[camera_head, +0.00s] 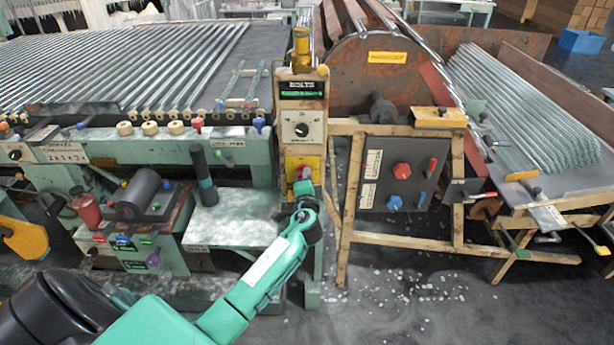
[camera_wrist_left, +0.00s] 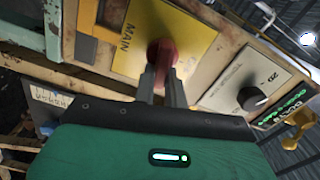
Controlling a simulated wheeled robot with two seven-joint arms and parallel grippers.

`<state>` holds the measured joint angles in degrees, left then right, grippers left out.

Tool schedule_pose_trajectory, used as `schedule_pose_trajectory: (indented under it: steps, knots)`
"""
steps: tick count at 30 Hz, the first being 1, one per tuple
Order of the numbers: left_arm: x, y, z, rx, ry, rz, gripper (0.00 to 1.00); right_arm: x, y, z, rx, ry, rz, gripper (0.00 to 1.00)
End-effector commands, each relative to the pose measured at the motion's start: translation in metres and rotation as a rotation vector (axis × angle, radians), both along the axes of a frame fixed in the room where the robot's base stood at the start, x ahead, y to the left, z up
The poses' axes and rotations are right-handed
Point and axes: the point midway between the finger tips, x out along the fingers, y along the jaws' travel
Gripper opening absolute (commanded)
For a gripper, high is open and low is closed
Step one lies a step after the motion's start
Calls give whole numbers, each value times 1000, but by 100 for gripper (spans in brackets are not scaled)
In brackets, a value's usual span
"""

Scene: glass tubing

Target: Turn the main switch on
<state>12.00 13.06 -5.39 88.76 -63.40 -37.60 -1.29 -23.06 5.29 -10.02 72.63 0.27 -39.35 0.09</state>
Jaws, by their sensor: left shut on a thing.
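The main switch is a red knob (camera_wrist_left: 162,53) on a yellow plate marked MAIN (camera_wrist_left: 140,40) in the left wrist view. In the head view the yellow plate (camera_head: 291,164) sits low on the upright control post, with the red knob (camera_head: 303,173) at its lower part. My left gripper (camera_wrist_left: 163,72) is shut on the red knob, its two fingers pointing straight at the panel. In the head view my left gripper (camera_head: 305,190) reaches up to the knob from below and partly covers it. My right gripper is not in view.
Above the yellow plate is a white dial plate with a black knob (camera_head: 301,130), then a lit green display (camera_head: 301,89). A grey panel (camera_head: 403,172) with red and blue knobs stands at right. A bench with glass tubes (camera_head: 130,65) is at left. White bits litter the floor.

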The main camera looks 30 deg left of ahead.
Motion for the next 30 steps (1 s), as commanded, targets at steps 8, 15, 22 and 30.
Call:
schedule_pose_trajectory:
  steps: [8, 15, 22, 30]
  knots:
    - [0, -1, -4, 145, 91, 0, 0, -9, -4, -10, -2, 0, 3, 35]
    - [0, -1, -6, 209, 132, -1, 0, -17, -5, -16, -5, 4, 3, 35]
    - [0, -1, -6, 228, 143, -1, 0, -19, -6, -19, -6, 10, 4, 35]
    - [0, -1, -7, 229, 143, -2, 0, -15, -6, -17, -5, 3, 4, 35]
